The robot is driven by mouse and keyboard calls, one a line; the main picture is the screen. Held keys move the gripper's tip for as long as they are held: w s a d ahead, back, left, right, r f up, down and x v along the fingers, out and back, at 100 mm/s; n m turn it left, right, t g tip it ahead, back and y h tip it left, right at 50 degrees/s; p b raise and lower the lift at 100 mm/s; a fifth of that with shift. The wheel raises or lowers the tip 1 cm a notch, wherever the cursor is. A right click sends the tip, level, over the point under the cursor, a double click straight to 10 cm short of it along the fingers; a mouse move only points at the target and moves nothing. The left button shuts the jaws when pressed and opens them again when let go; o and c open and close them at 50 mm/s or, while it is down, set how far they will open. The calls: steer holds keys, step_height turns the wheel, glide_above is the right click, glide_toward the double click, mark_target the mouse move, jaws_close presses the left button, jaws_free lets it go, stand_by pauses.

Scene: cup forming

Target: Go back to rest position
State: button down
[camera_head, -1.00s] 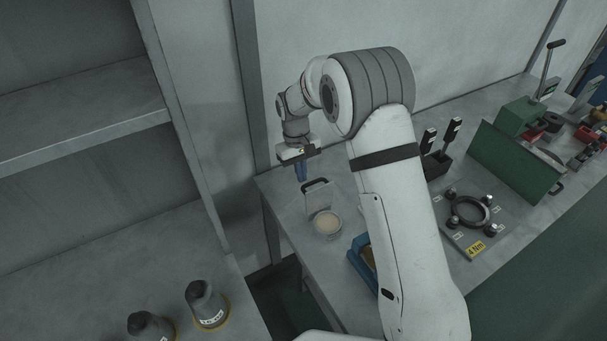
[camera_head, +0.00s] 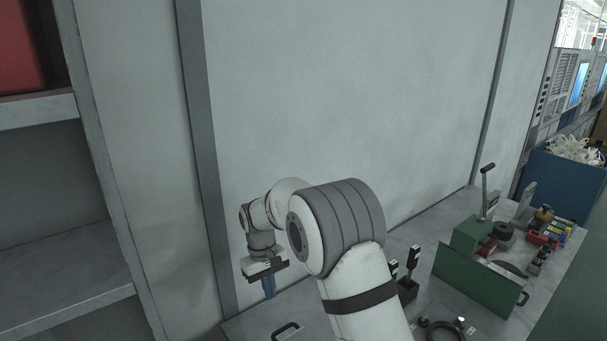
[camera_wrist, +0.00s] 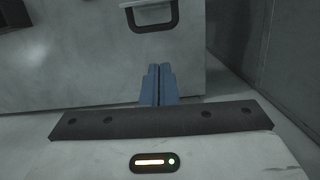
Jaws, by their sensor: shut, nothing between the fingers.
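My gripper (camera_head: 269,287) hangs pointing down above the left end of the workbench (camera_head: 253,325), in front of the pale wall. Its blue fingers are together and empty. In the wrist view the closed fingers (camera_wrist: 160,84) point toward a grey plate (camera_wrist: 75,60) with a dark handle (camera_wrist: 151,14). The fingers appear apart from the plate. In the head view only the dark handle (camera_head: 286,330) shows at the bottom edge, below and right of my gripper.
A grey shelf (camera_head: 70,310) stands at the left. On the bench at right are a black holder (camera_head: 407,290) with two upright tools, a green plate (camera_head: 478,282) and a lever device (camera_head: 487,195). A blue bin (camera_head: 562,185) stands beyond. The wall (camera_head: 350,100) is close behind my arm.

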steer(key=s+d+r+m+t+y, duration=0.1)
steer(key=s+d+r+m, duration=0.1)
steer(key=s+d+r, duration=0.45)
steer(key=s+d+r+m+t, duration=0.15)
steer(key=s+d+r, duration=0.25)
steer(key=d+r, duration=0.45)
steer(key=s+d+m+t+b, duration=0.1)
steer(key=s+d+m, duration=0.1)
steer(key=s+d, duration=0.3)
steer(key=s+d+f+m+t, duration=0.1)
steer(key=s+d, duration=0.4)
steer(key=s, duration=0.6)
steer(key=shift+s+d+m+b, duration=0.3)
steer(key=shift+d+m+b, duration=0.05)
steer(key=shift+d, duration=0.05)
